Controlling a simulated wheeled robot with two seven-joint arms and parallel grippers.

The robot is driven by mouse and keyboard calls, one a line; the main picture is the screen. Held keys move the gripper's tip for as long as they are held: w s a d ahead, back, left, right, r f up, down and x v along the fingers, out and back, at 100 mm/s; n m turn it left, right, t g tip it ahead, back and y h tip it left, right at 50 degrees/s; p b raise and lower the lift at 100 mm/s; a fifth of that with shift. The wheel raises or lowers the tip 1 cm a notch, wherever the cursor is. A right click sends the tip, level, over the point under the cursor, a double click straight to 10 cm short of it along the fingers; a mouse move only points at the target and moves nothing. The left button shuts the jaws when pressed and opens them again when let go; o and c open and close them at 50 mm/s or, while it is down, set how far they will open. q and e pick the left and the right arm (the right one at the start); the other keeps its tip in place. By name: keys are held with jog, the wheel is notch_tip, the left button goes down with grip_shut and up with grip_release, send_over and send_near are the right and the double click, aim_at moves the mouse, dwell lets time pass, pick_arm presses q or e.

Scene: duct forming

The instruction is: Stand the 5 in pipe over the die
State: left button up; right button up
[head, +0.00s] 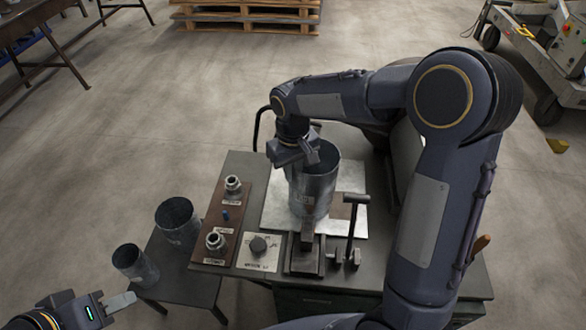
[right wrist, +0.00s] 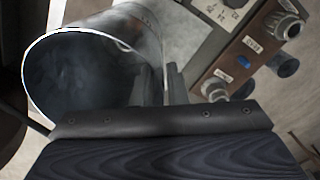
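A wide grey metal pipe (head: 316,192) is upright above the light metal plate (head: 277,212) on the bench; its size marking is not readable. It also shows in the right wrist view (right wrist: 135,25), mouth toward the camera. My right gripper (head: 305,158) is at its upper left rim. In the right wrist view the fingers (right wrist: 163,85) sit on either side of the pipe wall, shut on it. The die is not distinguishable; the pipe hides what is beneath, and I cannot tell whether its lower end touches.
Two other pipes, a larger (head: 178,222) and a smaller (head: 134,264), stand on a low side table (head: 190,288). A clamp with a T-handle (head: 352,225) stands in front.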

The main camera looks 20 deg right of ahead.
jog(key=shift+o, duration=1.3)
notch_tip(320, 180, up, 7)
jog(key=shift+r, duration=0.4)
jog(key=s+d+r+m+t+y, duration=0.25)
jog(key=s+d, duration=0.25)
jog(key=s, duration=0.6)
jog(key=s+a+f+m+t+y, duration=0.1)
jog(key=s+f+t, duration=0.2)
jog(key=s, duration=0.9)
jog(key=shift+s+a, duration=0.15)
jog(key=shift+a, duration=0.2)
